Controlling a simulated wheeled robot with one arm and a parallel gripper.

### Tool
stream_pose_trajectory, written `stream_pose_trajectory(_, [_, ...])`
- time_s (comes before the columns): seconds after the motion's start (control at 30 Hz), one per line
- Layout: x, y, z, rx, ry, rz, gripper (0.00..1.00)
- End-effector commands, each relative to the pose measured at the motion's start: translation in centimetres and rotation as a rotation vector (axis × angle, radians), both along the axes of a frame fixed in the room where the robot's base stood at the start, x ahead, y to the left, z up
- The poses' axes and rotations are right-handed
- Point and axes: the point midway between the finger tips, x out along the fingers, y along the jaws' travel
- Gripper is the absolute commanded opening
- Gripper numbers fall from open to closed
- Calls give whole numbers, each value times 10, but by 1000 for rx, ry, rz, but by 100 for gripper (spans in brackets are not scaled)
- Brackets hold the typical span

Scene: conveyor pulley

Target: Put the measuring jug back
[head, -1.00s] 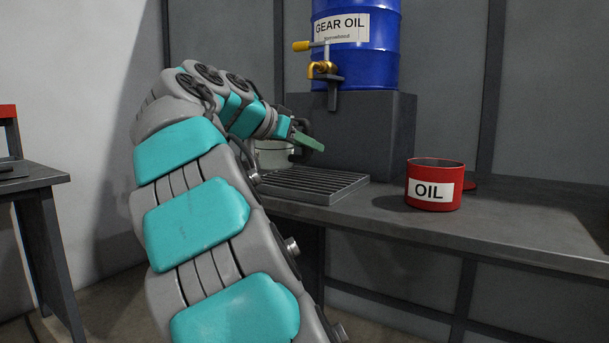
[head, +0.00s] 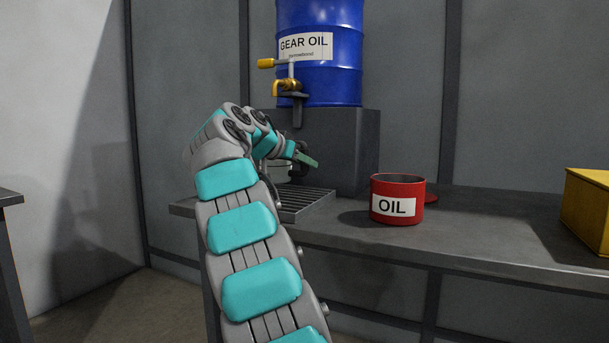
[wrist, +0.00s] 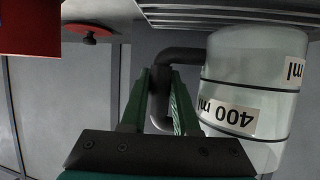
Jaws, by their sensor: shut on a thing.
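The measuring jug is a pale, see-through vessel with a black handle. In the wrist view the jug (wrist: 245,90) fills the right side, its "400 ml" label upside down. My gripper (wrist: 160,95) has its green fingers on either side of the handle (wrist: 180,55) and is shut on it. In the head view my gripper (head: 304,158) is beside the drum stand, and only a pale bit of the jug (head: 280,170) shows behind my arm. I cannot tell whether the jug touches the surface below.
A blue gear oil drum (head: 325,80) with a yellow tap (head: 288,86) sits on a dark stand (head: 350,150). A slatted drip tray (head: 305,203) lies in front. A red oil can (head: 397,185) stands right of it on the bench (head: 480,230). A yellow box (head: 590,212) is at far right.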

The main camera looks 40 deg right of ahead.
Motion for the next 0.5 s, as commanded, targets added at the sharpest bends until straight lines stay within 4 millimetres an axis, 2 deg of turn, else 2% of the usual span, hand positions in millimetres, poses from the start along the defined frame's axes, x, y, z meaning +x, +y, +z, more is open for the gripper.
stream_pose_trajectory(0.3, [-1,0,-30,0,5,-1,0])
stream_pose_trajectory(0.5, [0,0,-32,1,1,-1,0])
